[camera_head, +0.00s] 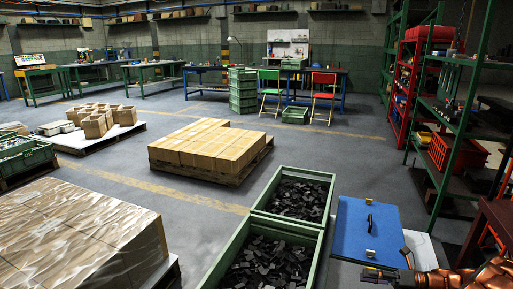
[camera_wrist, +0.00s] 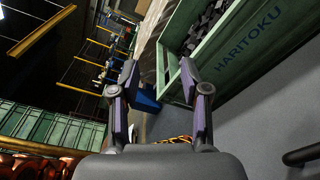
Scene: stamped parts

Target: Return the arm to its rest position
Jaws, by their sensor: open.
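My gripper (camera_wrist: 158,75) shows in the wrist view with its two fingers wide apart and nothing between them. In the head view, my copper-coloured arm enters at the lower right corner, and my gripper (camera_head: 378,273) is at its left end, low beside the blue board's near edge. The wrist view looks across the room at a steep tilt, with a green crate (camera_wrist: 230,68) marked HARITOKU beyond the right finger.
Two green crates of dark stamped parts, one farther (camera_head: 325,229) and one nearer (camera_head: 222,262), stand left of the blue board (camera_head: 350,235), which bears small pieces. A green shelf rack (camera_head: 443,165) stands at right. Pallets of cartons (camera_head: 190,150) are left; grey floor lies between.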

